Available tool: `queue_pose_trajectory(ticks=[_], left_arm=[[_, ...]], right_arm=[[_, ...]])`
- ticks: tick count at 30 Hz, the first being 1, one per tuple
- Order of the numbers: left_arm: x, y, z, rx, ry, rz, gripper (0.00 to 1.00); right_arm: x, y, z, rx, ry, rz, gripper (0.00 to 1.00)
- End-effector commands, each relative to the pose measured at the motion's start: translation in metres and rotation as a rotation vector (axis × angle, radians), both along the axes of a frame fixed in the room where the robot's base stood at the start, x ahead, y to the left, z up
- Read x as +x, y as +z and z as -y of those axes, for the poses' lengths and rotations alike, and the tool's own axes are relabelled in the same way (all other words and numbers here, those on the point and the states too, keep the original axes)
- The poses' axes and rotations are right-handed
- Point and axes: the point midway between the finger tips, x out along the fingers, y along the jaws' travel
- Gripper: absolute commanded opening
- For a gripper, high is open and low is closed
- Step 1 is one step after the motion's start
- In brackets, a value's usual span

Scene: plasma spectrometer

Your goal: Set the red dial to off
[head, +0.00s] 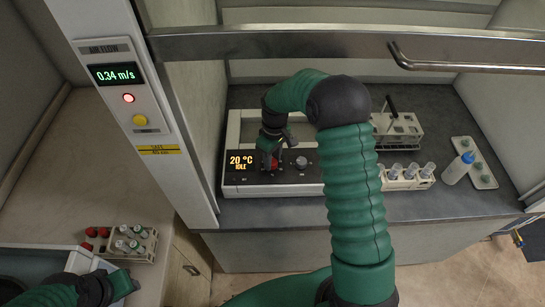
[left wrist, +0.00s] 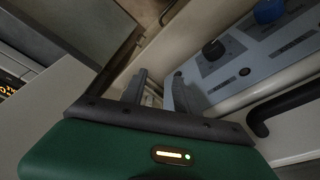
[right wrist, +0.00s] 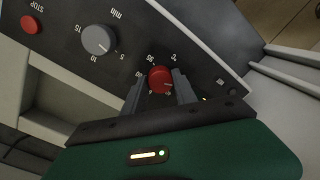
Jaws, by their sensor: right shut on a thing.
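The red dial (right wrist: 159,79) sits on the dark front panel of the white heating device (head: 290,190), beside a printed temperature scale. In the head view the red dial (head: 275,162) is partly covered by my right gripper (head: 272,150). In the right wrist view the fingers of my right gripper (right wrist: 160,88) are on either side of the dial and shut on it. The dial's pointer position is hard to read. The device's display (head: 241,162) reads 20 °C IDLE. My left gripper (left wrist: 155,88) is empty, its fingers apart; in the head view it is at bottom left.
A grey minute dial (right wrist: 98,40) and a red STOP button (right wrist: 30,24) are on the same panel. Tube racks (head: 407,178) and a wash bottle (head: 458,168) stand to the right. The raised sash (head: 350,43) crosses above. Another tube rack (head: 130,243) is near my left gripper.

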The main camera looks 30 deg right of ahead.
Motion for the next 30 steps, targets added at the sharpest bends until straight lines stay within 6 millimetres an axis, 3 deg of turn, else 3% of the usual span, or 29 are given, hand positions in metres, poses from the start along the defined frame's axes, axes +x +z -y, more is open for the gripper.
queue_pose_trajectory(ticks=[10,25,26,30], left_arm=[[0.0000,0.0062,0.0000,0.000,0.000,0.000,0.36],[0.0000,0.0064,0.0000,0.000,0.000,0.000,0.36],[0.0000,0.0064,0.0000,0.000,0.000,0.000,0.36],[0.0000,0.0064,0.0000,0.000,0.000,0.000,0.36]], right_arm=[[0.0054,0.0036,0.0006,-0.004,0.124,0.016,0.00],[0.0057,0.0035,0.0005,-0.004,0.139,0.016,0.00],[0.0057,0.0035,0.0005,-0.004,0.139,0.016,0.37],[0.0040,0.0024,0.0003,-0.003,0.140,0.012,0.55]])
